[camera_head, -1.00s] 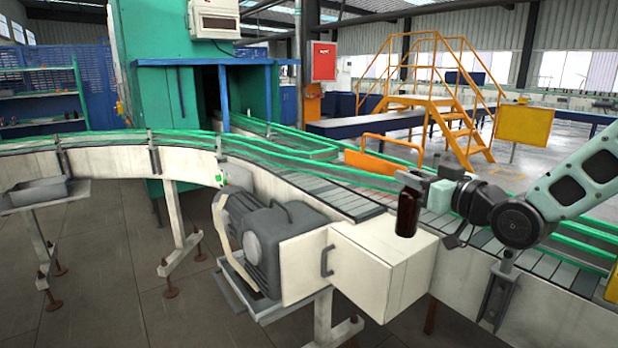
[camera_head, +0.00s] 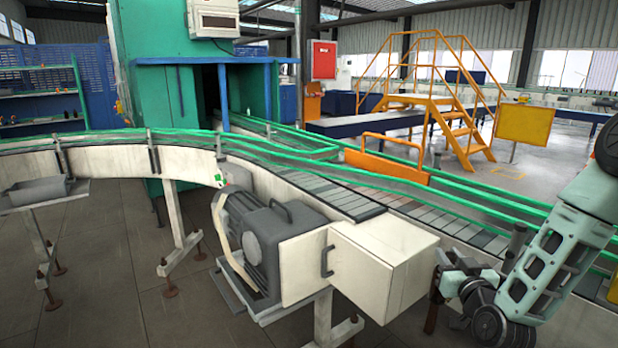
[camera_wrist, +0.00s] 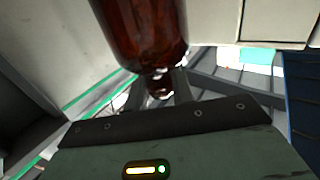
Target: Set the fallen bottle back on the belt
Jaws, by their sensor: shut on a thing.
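The amber bottle (camera_wrist: 138,35) is in my gripper (camera_wrist: 158,88). In the wrist view its brown body reaches from the top edge down to the fingers, and its narrow neck is between them. In the head view my gripper (camera_head: 441,268) is low at the right, beside the white box at the conveyor's side. The bottle is hard to make out there against a dark leg below the gripper. The slatted belt (camera_head: 440,219) lies behind and above my gripper, between green rails. I see no bottle standing on the near stretch of it.
The white box (camera_head: 390,268) and the grey motor (camera_head: 268,235) jut out from the conveyor's near side. Green guard rails (camera_head: 480,207) run along the belt. A grey tray (camera_head: 37,191) stands at the left. The floor at the front left is clear.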

